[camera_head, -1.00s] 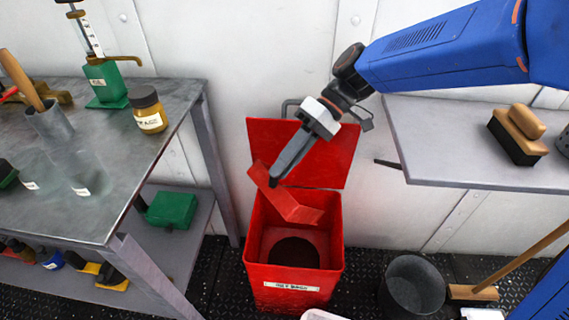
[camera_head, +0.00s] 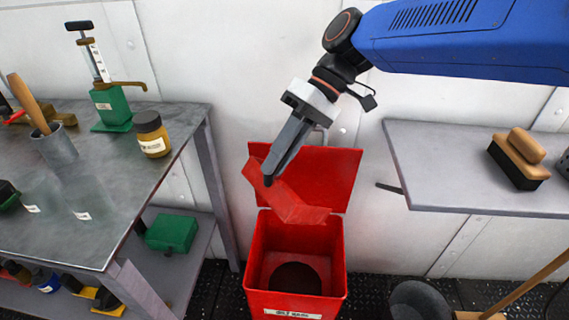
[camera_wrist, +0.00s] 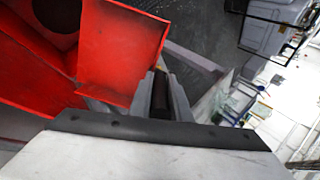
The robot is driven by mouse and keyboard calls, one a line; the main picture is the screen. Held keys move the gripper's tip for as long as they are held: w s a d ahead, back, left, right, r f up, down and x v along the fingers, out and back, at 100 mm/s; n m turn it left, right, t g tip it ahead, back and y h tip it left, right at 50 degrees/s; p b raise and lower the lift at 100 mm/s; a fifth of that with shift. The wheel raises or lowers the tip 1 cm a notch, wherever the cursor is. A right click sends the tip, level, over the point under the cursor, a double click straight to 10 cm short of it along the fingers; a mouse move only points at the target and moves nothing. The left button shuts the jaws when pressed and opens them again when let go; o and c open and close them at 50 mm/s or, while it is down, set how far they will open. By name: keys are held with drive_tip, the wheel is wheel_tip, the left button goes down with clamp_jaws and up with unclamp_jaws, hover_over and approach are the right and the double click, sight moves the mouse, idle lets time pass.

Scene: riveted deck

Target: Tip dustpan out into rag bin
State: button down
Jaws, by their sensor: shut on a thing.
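A red dustpan (camera_head: 287,203) hangs in the air, tilted, with its pan sloping down to the right. My gripper (camera_head: 268,180) is shut on its upper left part; the fingers hide the exact grip. The red rag bin (camera_head: 293,303) stands on the floor below, its lid (camera_head: 335,175) open against the wall. The dustpan is above the bin's opening, in front of the lid, apart from the rim. I see no loose contents in the pan. In the wrist view the dustpan (camera_wrist: 122,48) lies just beyond my gripper (camera_wrist: 160,88), overlapping the red bin (camera_wrist: 28,62).
A metal workbench (camera_head: 90,220) with a jar (camera_head: 152,135) and a green pump can (camera_head: 112,105) stands left. A grey shelf (camera_head: 440,170) with a brush (camera_head: 518,160) is at right. A dark bucket (camera_head: 418,302) and a broom stand right of the bin.

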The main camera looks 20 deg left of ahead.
drive_tip(key=s+a+r+t, duration=0.1)
drive_tip(key=s+a+r+t+h, duration=0.1)
drive_tip(key=shift+s+r+h, duration=0.3)
drive_tip(key=shift+s, duration=0.05)
drive_tip(key=shift+s+a+r+t+h, duration=0.1)
drive_tip(key=shift+s+a+t+h, duration=0.3)
drive_tip(key=shift+s+t+h, duration=0.25)
drive_tip(key=shift+s+a+f+t+h, duration=0.1)
drive_tip(key=shift+s+a+t+h, duration=0.35)
drive_tip(key=shift+t, duration=0.45)
drive_tip(key=shift+s+a+r+t+h, duration=0.1)
drive_tip(key=shift+s+a+t+h, duration=0.3)
drive_tip(key=shift+s+t, duration=0.3)
drive_tip(key=shift+w+d, duration=0.1)
drive_tip(key=shift+w+d+g+y, duration=0.6)
drive_tip(key=shift+w+g+y, duration=0.1)
drive_tip(key=shift+w+g, duration=0.2)
drive_tip(key=shift+w+d+g+y, duration=0.6)
drive_tip(key=shift+w+g+y, duration=0.15)
drive_tip(key=shift+g, duration=0.2)
drive_tip(key=shift+w+d+f+g+y, duration=0.35)
drive_tip(key=shift+w+d+f+g, duration=0.05)
drive_tip(key=shift+w+f+g, duration=0.2)
drive_tip(key=shift+w+d+f+g+y, duration=0.3)
drive_tip(key=shift+w+d+f+g, duration=0.05)
drive_tip(key=shift+w+f+g, duration=0.2)
drive_tip(key=shift+s+r, duration=0.1)
drive_tip(key=shift+s, duration=0.05)
